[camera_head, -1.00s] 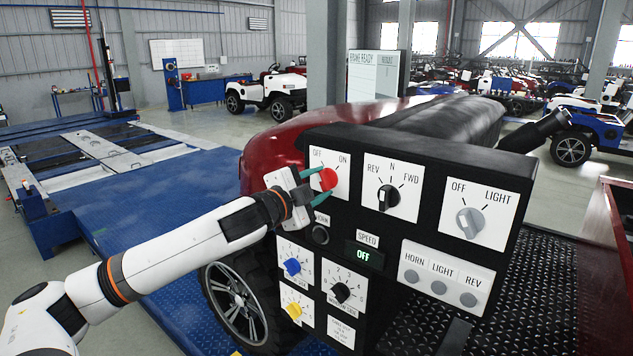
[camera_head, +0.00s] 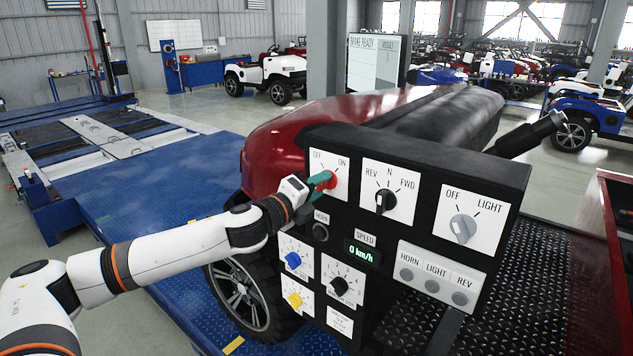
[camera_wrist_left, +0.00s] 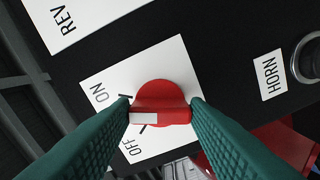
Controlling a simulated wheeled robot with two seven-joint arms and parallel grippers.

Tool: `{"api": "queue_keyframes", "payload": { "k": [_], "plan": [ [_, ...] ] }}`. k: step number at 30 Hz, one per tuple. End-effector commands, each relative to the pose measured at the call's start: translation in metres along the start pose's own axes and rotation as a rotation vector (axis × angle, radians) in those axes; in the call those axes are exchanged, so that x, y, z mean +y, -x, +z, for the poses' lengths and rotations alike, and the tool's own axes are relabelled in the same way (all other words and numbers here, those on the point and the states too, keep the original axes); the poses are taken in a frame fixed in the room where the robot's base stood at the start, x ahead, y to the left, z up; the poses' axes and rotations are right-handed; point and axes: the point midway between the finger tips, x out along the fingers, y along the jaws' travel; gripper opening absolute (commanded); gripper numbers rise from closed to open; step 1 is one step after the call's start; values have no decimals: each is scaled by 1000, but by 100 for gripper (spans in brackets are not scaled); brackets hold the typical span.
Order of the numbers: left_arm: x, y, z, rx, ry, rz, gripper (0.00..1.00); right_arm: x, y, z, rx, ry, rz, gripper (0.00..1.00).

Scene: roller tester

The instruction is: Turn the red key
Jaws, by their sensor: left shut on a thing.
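The red key (camera_head: 328,181) is on the white OFF/ON plate at the upper left of the black control panel (camera_head: 430,160). My left gripper (camera_head: 322,180) has its green fingers on either side of the key. In the left wrist view the red key (camera_wrist_left: 162,105) sits between the two fingertips (camera_wrist_left: 160,112), which are shut on its raised grip. The speed display (camera_head: 362,253) reads 0 km/h. My right gripper is not in view.
To the right of the key are the REV/N/FWD knob (camera_head: 386,201) and the OFF/LIGHT knob (camera_head: 463,229). The HORN button (camera_head: 320,232) is just below my gripper. Blue and yellow knobs sit lower left on the panel. A red vehicle stands behind it.

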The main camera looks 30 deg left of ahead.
Motion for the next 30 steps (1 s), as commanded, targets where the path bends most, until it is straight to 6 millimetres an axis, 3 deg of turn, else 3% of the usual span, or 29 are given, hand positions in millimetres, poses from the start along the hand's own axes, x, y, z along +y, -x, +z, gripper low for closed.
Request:
{"api": "queue_keyframes", "payload": {
  "k": [12, 28, 29, 30],
  "plan": [
    [-2, 0, 0, -1, -180, -3, 19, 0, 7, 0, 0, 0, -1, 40],
    [-2, 0, 1, -1, -205, -3, 19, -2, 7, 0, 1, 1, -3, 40],
    [-2, 0, 1, -1, -205, -3, 43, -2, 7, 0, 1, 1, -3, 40],
    [-2, 0, 1, -1, -205, -3, 50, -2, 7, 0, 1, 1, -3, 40]
  ]
}}
